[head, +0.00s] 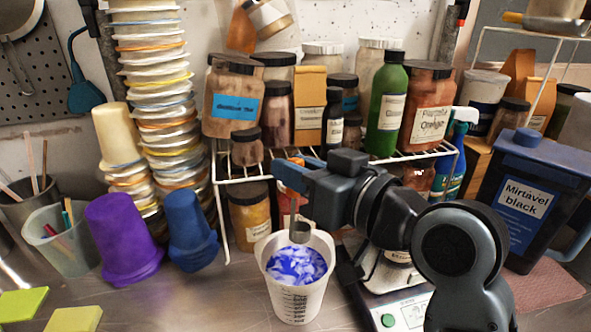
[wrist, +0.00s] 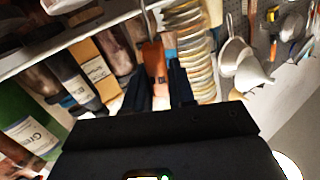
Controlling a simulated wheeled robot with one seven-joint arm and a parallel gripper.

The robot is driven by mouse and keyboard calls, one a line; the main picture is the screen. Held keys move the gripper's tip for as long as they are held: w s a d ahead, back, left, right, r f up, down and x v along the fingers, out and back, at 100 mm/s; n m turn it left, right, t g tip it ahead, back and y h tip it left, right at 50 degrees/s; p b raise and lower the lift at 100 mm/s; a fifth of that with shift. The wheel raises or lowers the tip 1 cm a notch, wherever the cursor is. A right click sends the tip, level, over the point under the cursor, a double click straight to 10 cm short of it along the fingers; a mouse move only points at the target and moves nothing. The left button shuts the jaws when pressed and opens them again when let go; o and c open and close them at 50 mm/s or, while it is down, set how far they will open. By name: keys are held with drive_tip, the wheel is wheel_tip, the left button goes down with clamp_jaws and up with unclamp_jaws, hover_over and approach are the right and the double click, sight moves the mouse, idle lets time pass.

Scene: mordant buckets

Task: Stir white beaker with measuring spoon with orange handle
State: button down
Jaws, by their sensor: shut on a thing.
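The white beaker (head: 294,302) stands upright on the metal table, with graduation marks on its front and blue-and-white swirled contents inside. My gripper (head: 288,178) is above the beaker and shut on the measuring spoon (head: 300,233). The spoon hangs down with its grey metal bowl at the height of the beaker's far rim, above the contents. I cannot tell how far the bowl dips inside the rim. The orange handle (wrist: 154,58) shows between the two dark fingers (wrist: 159,88) in the wrist view; most of it is hidden in the head view.
A wire rack (head: 222,200) with jars and bottles stands close behind. Purple (head: 124,240) and blue (head: 191,232) upturned buckets are to the left. A scale (head: 402,312) and a dark Mirtavel black container (head: 520,205) are to the right.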

sight(294, 226)
drive_tip(key=shift+s+a+f+b, duration=0.1)
drive_tip(key=shift+s+f+b, duration=0.15)
drive_tip(key=shift+f+b, duration=1.05)
drive_tip(key=shift+s+a+f+b, duration=0.1)
drive_tip(key=shift+s+f+b, duration=0.2)
drive_tip(key=shift+f+b, duration=1)
drive_tip(key=shift+s+f+b, duration=0.25)
drive_tip(key=shift+f+b, duration=0.2)
drive_tip(key=shift+f, duration=1.6)
